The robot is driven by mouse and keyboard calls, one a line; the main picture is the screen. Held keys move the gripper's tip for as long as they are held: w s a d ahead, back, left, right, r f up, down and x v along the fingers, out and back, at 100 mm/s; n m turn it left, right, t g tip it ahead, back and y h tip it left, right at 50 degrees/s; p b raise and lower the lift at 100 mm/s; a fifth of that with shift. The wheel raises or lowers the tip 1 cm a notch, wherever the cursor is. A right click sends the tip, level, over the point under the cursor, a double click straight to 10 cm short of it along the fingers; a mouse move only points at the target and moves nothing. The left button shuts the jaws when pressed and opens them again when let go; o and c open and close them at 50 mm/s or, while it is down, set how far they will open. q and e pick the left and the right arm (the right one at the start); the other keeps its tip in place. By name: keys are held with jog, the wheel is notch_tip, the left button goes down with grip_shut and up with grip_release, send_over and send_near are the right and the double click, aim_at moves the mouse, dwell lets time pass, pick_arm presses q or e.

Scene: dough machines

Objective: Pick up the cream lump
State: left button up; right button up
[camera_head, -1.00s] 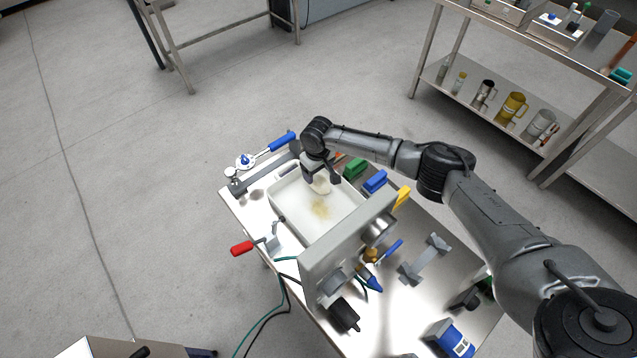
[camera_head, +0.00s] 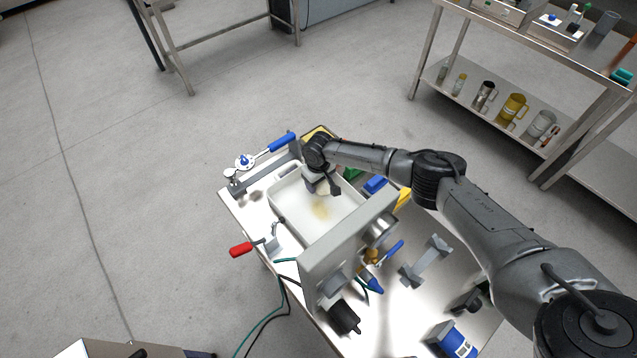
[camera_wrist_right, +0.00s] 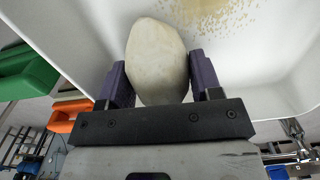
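The cream lump (camera_wrist_right: 157,62) is a pale, smooth, rounded piece in the white tray (camera_head: 287,213). In the right wrist view it lies between the two purple fingers of my right gripper (camera_wrist_right: 162,80), very close to both. The fingers stand apart, one on each side of the lump, and I see no clear grip on it. In the head view my right gripper (camera_head: 325,188) reaches down into the far part of the tray and mostly hides the lump. My left gripper is not in view.
Yellowish crumbs (camera_head: 322,209) lie on the tray floor. A grey machine (camera_head: 345,243) stands at the tray's near side. Green and blue blocks (camera_head: 376,184) sit right of the tray. A red-handled tool (camera_head: 241,250) lies at the left edge.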

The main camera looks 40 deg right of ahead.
jog(key=c, duration=0.4)
jog(key=shift+r, duration=0.1)
jog(key=shift+c, duration=0.2)
